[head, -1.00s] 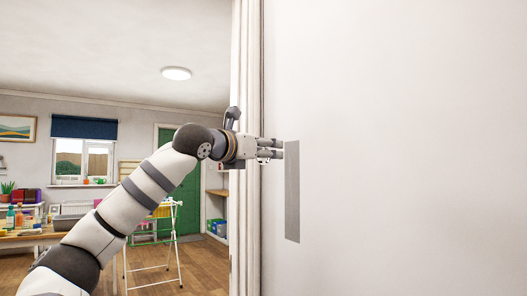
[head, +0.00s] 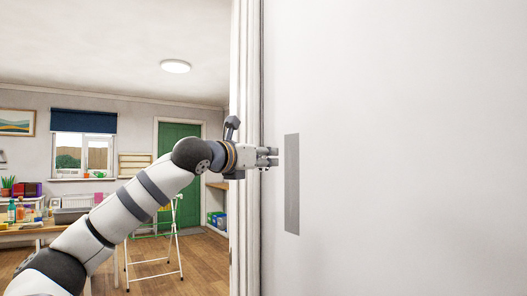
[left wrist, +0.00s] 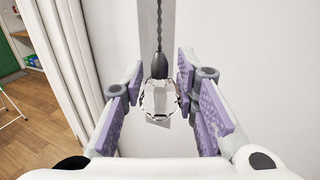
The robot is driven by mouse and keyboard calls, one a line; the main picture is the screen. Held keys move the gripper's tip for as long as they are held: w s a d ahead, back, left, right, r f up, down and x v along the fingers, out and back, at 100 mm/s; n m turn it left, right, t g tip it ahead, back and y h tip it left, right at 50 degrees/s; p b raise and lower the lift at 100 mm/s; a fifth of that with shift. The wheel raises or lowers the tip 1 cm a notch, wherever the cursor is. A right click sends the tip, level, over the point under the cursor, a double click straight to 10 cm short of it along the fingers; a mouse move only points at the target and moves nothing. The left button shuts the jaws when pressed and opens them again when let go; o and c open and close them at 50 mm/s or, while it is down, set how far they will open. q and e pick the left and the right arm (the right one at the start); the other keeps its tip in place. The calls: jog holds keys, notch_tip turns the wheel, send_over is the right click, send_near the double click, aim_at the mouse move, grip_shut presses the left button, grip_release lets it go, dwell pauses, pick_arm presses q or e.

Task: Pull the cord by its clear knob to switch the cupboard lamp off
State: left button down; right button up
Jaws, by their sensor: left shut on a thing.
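My left gripper (head: 268,157) is in front of the pale wall on the right, left of a grey upright plate. In the left wrist view, the clear faceted knob (left wrist: 158,101) is between the purple finger pads of the gripper (left wrist: 162,112), which is shut on it. A dark fitting (left wrist: 159,66) tops the knob, and a thin dark cord (left wrist: 159,22) rises from it. Knob and cord are too small or hidden to make out in the head view. I cannot tell which lamp the cord works. My right gripper is not in view.
The grey plate (head: 292,185) is on the pale wall (head: 400,150). White trim (head: 246,60) runs upright beside the gripper. A round ceiling light (head: 176,66) looks bright. A drying rack (head: 155,245) and a cluttered table (head: 40,230) stand in the room at left.

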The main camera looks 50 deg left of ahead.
pick_arm(q)
jog(key=shift+w+f, duration=0.1)
jog(key=shift+f, duration=0.2)
jog(key=c, duration=1.2)
grip_release()
jog(key=shift+s+r, duration=0.15)
jog(key=shift+s, duration=0.05)
jog(key=v, duration=1.1)
jog(key=shift+s+d, duration=0.15)
jog(key=shift+s, duration=0.2)
